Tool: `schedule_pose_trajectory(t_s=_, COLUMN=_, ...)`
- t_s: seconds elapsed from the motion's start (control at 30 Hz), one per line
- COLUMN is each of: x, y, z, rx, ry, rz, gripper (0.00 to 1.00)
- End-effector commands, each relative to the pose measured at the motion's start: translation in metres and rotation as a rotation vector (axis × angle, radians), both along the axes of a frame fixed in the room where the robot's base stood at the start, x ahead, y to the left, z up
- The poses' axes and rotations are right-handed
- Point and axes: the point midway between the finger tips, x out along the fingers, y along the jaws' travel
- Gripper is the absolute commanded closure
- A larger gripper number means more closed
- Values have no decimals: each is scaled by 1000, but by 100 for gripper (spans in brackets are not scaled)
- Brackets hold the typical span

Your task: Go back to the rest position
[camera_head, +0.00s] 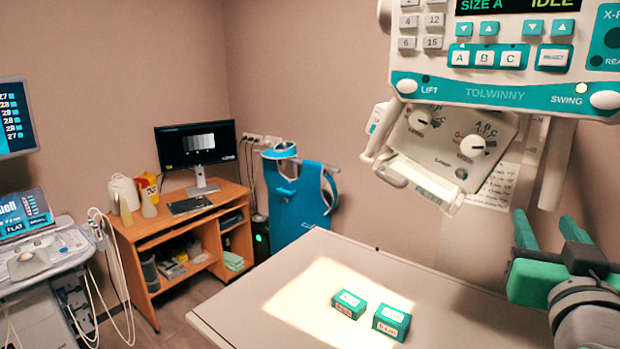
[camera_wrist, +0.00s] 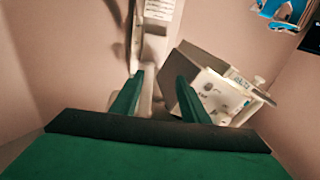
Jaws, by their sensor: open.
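My gripper (camera_head: 546,234) is at the right edge of the head view, raised above the right side of the table (camera_head: 240,318). Its two green fingers stand apart with nothing between them. In the wrist view my gripper (camera_wrist: 156,95) also shows open and empty, with the wall and the X-ray unit beyond the fingertips. Two small green boxes lie on the lit patch of the table, a left box (camera_head: 348,304) and a right box (camera_head: 391,321). My gripper is apart from both.
The X-ray unit (camera_head: 505,91) hangs at the upper right, close to my gripper; its collimator also shows in the wrist view (camera_wrist: 218,97). A wooden desk (camera_head: 150,235) with a monitor (camera_head: 195,144) stands at the back left. An ultrasound cart (camera_head: 40,262) is at the far left.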

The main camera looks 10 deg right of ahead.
Motion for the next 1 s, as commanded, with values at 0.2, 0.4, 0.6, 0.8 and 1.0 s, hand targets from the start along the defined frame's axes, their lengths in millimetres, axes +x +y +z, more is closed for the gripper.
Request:
schedule_pose_trajectory(t_s=0.2, x=41, y=15, z=-79, rx=47, ry=14, rz=42, gripper=59)
schedule_pose_trajectory(t_s=0.4, x=67, y=38, z=-148, rx=77, ry=25, rz=76, gripper=59)
schedule_pose_trajectory(t_s=0.6, x=81, y=69, z=-217, rx=100, ry=41, rz=110, gripper=59)
schedule_pose_trajectory(t_s=0.8, x=84, y=105, z=-283, rx=119, ry=61, rz=143, gripper=59)
schedule_pose_trajectory(t_s=1.0, x=74, y=145, z=-345, rx=131, ry=85, rz=179, gripper=59)
